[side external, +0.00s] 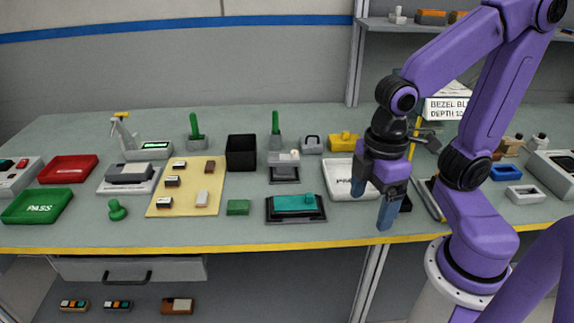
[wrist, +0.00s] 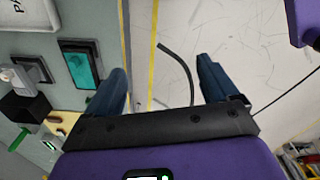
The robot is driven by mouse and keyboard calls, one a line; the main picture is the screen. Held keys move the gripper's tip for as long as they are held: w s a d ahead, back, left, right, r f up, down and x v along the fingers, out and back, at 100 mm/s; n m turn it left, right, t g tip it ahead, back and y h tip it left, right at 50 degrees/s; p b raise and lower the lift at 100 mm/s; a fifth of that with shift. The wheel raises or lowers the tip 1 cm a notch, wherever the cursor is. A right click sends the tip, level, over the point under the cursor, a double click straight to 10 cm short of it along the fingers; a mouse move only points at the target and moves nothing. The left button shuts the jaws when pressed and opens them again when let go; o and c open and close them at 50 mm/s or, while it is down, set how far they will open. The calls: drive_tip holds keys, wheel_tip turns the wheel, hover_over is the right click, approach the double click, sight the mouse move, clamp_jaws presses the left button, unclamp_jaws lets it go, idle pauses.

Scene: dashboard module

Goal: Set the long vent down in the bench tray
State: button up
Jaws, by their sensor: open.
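My gripper (side external: 372,205) is open and empty, with its blue fingers pointing down over the front right of the bench. In the wrist view, my gripper (wrist: 162,80) has a wide gap over the floor beyond the yellow bench edge. A white tray (side external: 331,181) with dark lettering stands behind the fingers, partly hidden; its corner also shows in the wrist view (wrist: 35,18). I cannot tell for sure which thing is the long vent. A long dark grey piece (side external: 432,200) lies right of my gripper, partly hidden by my arm.
A teal block (side external: 294,202) sits in a black holder left of my gripper. A black bin (side external: 241,153), a beige mat (side external: 184,203) with small parts, a green PASS tray (side external: 36,206) and a red tray (side external: 67,168) stand farther left. The front strip of bench is mostly clear.

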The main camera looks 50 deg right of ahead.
drive_tip(key=w+a+r+m, duration=0.1)
drive_tip(key=w+a+r, duration=0.1)
drive_tip(key=w, duration=1)
drive_tip(key=m, duration=0.3)
hover_over(284, 157)
drive_tip(key=f, duration=1.2)
drive_tip(key=shift+w+f, duration=0.1)
drive_tip(key=shift+w, duration=0.2)
drive_tip(key=shift+s+f, duration=0.15)
drive_tip(key=shift+f, duration=1.2)
drive_tip(key=shift+s+f, duration=0.1)
drive_tip(key=shift+f, duration=1.25)
drive_tip(key=c, duration=1.2)
